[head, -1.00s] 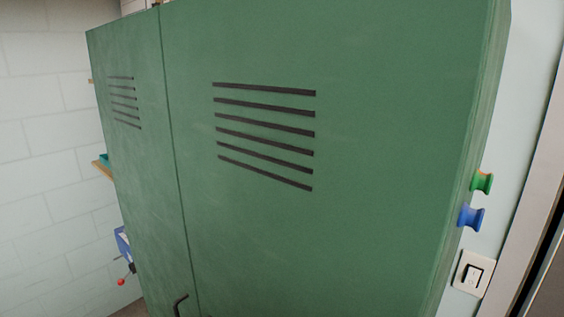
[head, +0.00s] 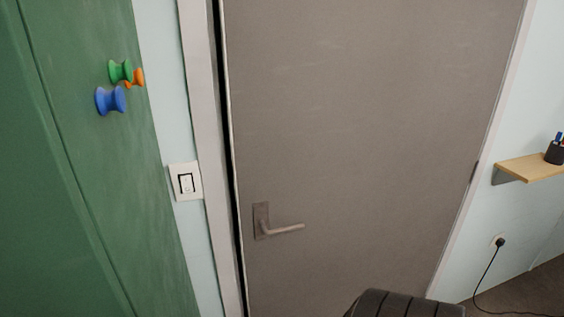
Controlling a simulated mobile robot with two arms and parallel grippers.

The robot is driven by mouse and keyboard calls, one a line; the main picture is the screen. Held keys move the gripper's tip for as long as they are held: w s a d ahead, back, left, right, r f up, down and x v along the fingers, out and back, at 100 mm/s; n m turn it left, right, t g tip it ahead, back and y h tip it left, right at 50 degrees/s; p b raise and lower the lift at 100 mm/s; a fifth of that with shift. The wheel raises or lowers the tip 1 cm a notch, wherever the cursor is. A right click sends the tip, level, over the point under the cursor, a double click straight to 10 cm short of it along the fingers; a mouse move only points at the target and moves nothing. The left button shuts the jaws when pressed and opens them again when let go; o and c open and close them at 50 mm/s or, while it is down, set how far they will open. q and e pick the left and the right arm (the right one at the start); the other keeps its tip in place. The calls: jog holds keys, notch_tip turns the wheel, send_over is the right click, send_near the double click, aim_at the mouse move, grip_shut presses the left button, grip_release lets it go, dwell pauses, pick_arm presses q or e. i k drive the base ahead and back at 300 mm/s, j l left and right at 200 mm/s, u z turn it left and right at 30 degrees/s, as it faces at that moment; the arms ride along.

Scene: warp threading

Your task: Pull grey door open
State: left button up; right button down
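The grey door (head: 365,120) fills the middle of the head view inside a pale frame. Its lever handle (head: 285,229) is on the left side of the door, below the middle, and points right. A dark narrow gap runs along the door's left edge; I cannot tell whether the door is slightly ajar. Neither of my grippers is in view, and nothing touches the handle.
A green locker (head: 80,200) stands at the left, with coloured knobs (head: 110,98) on its side. A light switch (head: 186,182) is between locker and door frame. A dark ribbed object (head: 400,303) is at the bottom. A wooden shelf (head: 530,168) is at the right.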

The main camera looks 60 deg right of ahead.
aim_at(364, 125)
jog(key=z, duration=2.55)
